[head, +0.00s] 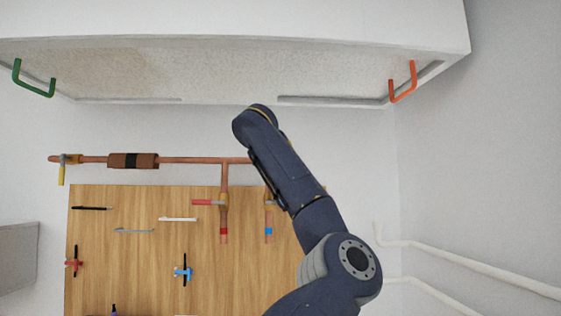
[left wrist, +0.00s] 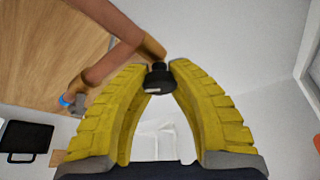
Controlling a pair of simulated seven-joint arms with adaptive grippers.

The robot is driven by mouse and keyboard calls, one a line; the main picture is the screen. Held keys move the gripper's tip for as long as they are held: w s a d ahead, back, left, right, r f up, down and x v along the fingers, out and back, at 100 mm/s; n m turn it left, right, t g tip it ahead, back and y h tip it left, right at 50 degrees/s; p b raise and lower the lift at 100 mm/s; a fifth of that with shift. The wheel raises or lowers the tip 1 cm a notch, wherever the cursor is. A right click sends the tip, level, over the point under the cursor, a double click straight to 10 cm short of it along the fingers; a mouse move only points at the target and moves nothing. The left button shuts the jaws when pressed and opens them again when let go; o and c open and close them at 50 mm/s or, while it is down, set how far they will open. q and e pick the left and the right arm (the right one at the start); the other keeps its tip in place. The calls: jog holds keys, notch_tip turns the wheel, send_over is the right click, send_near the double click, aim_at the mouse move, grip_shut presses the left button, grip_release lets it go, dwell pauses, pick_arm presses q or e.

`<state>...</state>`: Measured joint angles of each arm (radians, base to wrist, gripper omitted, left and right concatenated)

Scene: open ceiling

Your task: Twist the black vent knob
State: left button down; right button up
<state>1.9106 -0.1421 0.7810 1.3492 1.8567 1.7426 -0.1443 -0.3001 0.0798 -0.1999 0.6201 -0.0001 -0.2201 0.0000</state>
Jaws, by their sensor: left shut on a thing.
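The black vent knob (left wrist: 159,79) sits at the end of a copper pipe, by a brass-coloured fitting (left wrist: 151,48), in the left wrist view. My left gripper (left wrist: 158,67) has yellow ridged fingers. Their tips are closed on both sides of the knob. In the head view my arm covers the right end of the pipe, so the knob and the left gripper's fingers are hidden there. My right gripper is in neither view.
The copper pipe (head: 190,160) runs along the wall above a wooden pegboard (head: 130,285) with tools. A red-handled valve (head: 208,202) hangs from it. White pipes (head: 455,248) are at right.

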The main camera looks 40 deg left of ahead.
pick_arm(q)
jog(key=shift+n, duration=0.3)
dwell(0.4)
jog(key=c, duration=1)
grip_release()
jog(key=shift+o, duration=0.2)
jog(key=v, duration=1.2)
jog(key=shift+a+f, duration=0.1)
jog(key=shift+f, duration=0.05)
